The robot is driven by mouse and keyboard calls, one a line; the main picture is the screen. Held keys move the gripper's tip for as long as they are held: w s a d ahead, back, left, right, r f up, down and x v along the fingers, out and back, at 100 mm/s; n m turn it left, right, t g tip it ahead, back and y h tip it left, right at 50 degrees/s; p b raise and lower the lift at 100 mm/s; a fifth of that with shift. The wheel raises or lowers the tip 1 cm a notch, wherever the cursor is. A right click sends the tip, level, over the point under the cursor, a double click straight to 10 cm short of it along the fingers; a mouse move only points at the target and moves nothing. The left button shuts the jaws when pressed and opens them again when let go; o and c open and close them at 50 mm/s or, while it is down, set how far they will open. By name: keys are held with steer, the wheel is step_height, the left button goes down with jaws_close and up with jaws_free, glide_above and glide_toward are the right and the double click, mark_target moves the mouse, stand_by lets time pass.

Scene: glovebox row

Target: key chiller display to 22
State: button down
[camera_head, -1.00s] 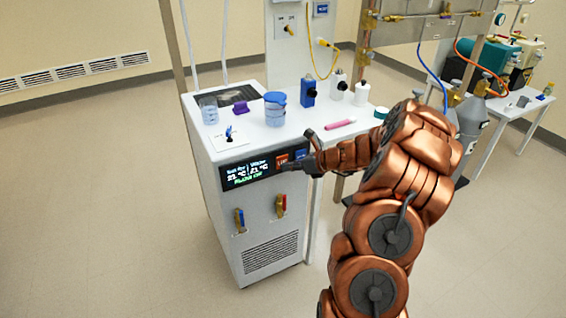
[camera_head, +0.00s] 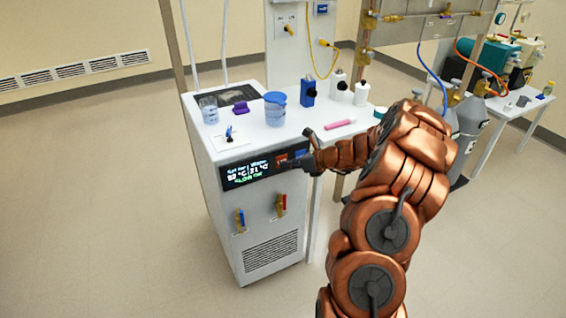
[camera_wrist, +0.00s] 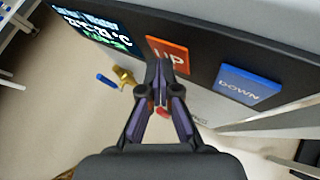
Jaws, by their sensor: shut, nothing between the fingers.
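The chiller is a white cabinet (camera_head: 240,215) with a black display (camera_head: 246,171) on its upper front. Green text runs below. The display also shows at the top left of the wrist view (camera_wrist: 88,25). The orange UP button (camera_wrist: 170,52) and blue DOWN button (camera_wrist: 248,88) sit right of the display. My gripper (camera_wrist: 159,70) is shut and empty, its fingertips at the lower left edge of UP. I cannot tell whether they touch it.
Blue-handled (camera_head: 240,220) and red-handled (camera_head: 281,204) valves stick out below the display. Floor to the left is clear.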

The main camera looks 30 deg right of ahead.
steer(key=shift+s, duration=0.1)
steer(key=shift+s+a, duration=0.15)
steer(key=shift+s, duration=0.55)
steer(key=shift+s, duration=0.15)
steer(key=s+p, duration=0.1)
steer(key=s, duration=0.3)
steer(key=shift+s+a, duration=0.15)
steer(key=shift+s, duration=0.2)
stand_by(0.9)
